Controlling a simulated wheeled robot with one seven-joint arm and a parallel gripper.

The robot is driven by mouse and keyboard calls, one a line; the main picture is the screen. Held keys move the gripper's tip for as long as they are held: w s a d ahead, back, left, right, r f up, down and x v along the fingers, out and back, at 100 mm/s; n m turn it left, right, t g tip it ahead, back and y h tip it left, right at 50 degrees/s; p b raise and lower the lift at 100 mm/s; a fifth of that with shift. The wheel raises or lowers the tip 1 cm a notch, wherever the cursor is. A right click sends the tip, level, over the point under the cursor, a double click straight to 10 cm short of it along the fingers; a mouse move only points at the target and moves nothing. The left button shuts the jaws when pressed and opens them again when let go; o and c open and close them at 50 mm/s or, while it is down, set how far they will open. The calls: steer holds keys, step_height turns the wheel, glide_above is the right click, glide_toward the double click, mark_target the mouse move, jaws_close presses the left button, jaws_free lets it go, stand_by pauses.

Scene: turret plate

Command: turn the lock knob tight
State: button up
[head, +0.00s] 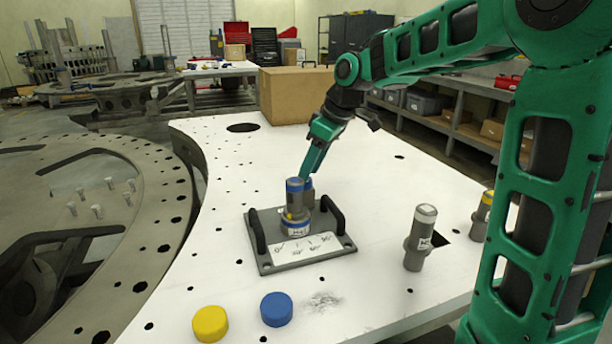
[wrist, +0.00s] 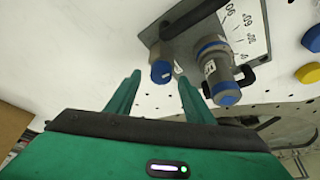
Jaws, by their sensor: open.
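The lock knob (wrist: 162,72), a small grey post with a blue end, stands on the grey fixture plate (head: 275,262). In the wrist view it shows between the two green fingertips of my gripper (wrist: 159,78), with a gap at each side. In the head view my gripper (head: 304,174) reaches down behind the larger blue-banded cylinder (head: 295,205), and the knob is mostly hidden by that cylinder. This cylinder also shows in the wrist view (wrist: 214,66), close to the right finger. My gripper is open and holds nothing. A white angle scale (head: 303,248) lies on the plate's front.
Two black handles (head: 333,214) flank the cylinder. A grey cylinder with a white label (head: 420,240) and a yellow-banded one (head: 483,215) stand to the right. A yellow cap (head: 210,324) and a blue cap (head: 276,309) lie in front. A cardboard box (head: 297,95) stands behind.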

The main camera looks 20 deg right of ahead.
steer(key=shift+x, duration=1.05)
steer(key=c, duration=1)
steer(key=shift+c, duration=0.2)
